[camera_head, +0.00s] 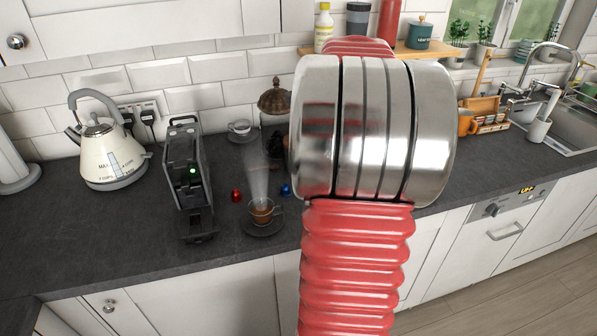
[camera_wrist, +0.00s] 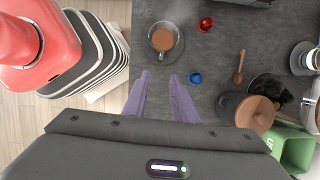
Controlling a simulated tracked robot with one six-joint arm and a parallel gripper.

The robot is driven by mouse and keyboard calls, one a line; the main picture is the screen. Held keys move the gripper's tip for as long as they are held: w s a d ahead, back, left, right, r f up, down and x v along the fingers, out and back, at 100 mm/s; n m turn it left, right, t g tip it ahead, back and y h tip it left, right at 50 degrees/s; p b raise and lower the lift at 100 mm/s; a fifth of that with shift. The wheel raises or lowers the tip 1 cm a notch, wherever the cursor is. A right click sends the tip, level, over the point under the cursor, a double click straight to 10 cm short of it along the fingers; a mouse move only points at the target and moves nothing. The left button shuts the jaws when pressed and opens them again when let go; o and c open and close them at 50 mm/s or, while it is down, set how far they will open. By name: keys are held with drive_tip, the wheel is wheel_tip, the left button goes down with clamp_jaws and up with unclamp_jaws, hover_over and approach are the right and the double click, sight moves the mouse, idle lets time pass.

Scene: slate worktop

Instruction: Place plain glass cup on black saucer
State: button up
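A clear glass cup (camera_head: 240,126) stands on a saucer (camera_head: 243,138) near the back wall; a pale cup (camera_wrist: 304,57) on a dark saucer shows at the right edge of the wrist view. A handled cup of brown coffee (camera_head: 262,211) stands upright on a black saucer (camera_head: 263,229) near the worktop's front, with steam above it. That coffee cup (camera_wrist: 162,38) and its dark saucer (camera_wrist: 158,54) are also in the wrist view. My gripper (camera_wrist: 160,76) is open and empty, its purple fingers apart, just short of the coffee cup. My arm hides the gripper in the head view.
A black coffee machine (camera_head: 187,180) and a cream kettle (camera_head: 107,150) stand left. A red capsule (camera_wrist: 206,24), a blue capsule (camera_wrist: 196,78), a wooden spoon (camera_wrist: 240,66) and a brown-lidded pot (camera_wrist: 250,113) lie or stand right of the gripper. The worktop's front left is clear.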

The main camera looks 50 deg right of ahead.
drive_tip(key=shift+a, duration=0.1)
idle(0.5)
drive_tip(key=w+a+r+n+h, duration=0.1)
drive_tip(key=a+n, duration=0.5)
drive_tip(key=a, duration=0.4)
drive_tip(key=w+a+r+n+h, duration=0.1)
drive_tip(key=a+r+n+h, duration=0.1)
drive_tip(key=a+n, duration=0.6)
drive_tip(key=s+a+f+n+t, duration=0.1)
drive_tip(key=s+a+n, duration=0.2)
drive_tip(key=a+n, duration=0.3)
drive_tip(key=s+a+f+n+t, duration=0.1)
drive_tip(key=s+a+n, duration=0.3)
drive_tip(key=a, duration=0.6)
drive_tip(key=shift+a+f+n+t, duration=0.25)
drive_tip(key=shift+n+t, duration=0.25)
drive_tip(key=shift+n, duration=0.4)
